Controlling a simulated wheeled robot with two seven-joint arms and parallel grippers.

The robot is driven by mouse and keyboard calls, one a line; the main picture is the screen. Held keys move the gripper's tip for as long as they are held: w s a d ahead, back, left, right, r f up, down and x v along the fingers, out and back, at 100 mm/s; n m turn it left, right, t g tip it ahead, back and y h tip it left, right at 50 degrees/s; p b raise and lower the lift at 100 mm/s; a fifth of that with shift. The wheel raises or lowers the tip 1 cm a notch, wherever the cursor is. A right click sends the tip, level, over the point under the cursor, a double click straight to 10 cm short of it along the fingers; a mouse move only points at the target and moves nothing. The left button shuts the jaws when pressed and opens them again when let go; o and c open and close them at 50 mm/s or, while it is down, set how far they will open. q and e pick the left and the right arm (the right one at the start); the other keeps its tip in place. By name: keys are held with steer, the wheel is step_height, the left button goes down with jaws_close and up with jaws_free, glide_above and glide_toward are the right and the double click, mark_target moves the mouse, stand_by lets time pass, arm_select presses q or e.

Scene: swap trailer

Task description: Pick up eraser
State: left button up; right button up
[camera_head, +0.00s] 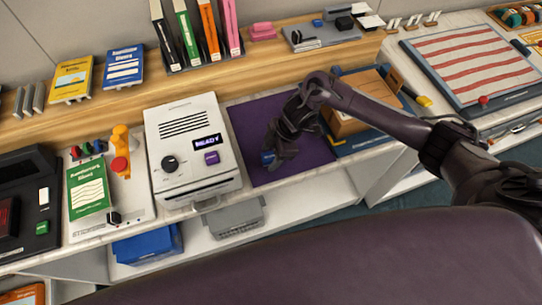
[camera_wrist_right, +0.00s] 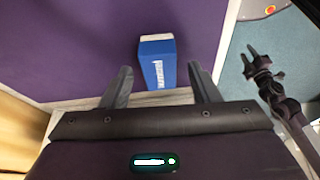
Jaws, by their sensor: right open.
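The eraser is a small blue block with a white end and white lettering. In the right wrist view the eraser (camera_wrist_right: 157,62) lies on the purple mat (camera_wrist_right: 75,45), between the fingertips of my right gripper (camera_wrist_right: 159,72), with gaps on both sides. In the head view my right gripper (camera_head: 274,156) is low over the mat (camera_head: 305,160), and a bit of the eraser (camera_head: 267,157) shows beside the fingers. My right gripper is open and empty. A dark jointed arm with a small gripper, seemingly my left gripper (camera_wrist_right: 250,60), shows at the right wrist view's right side, too small to read.
A white machine with a display (camera_head: 195,150) stands left of the mat. A wooden box (camera_head: 350,115) on a blue base is close on the right, behind my right arm. The counter's front edge is near the eraser, with open floor beyond. Upright binders (camera_head: 195,38) stand behind.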

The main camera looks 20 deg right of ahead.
mark_target(271, 155)
arm_select(q)
steer(key=shift+s+a, duration=0.1)
steer(key=shift+s, duration=0.65)
arm_select(e)
steer(key=c, duration=1)
steer(key=shift+c, duration=0.2)
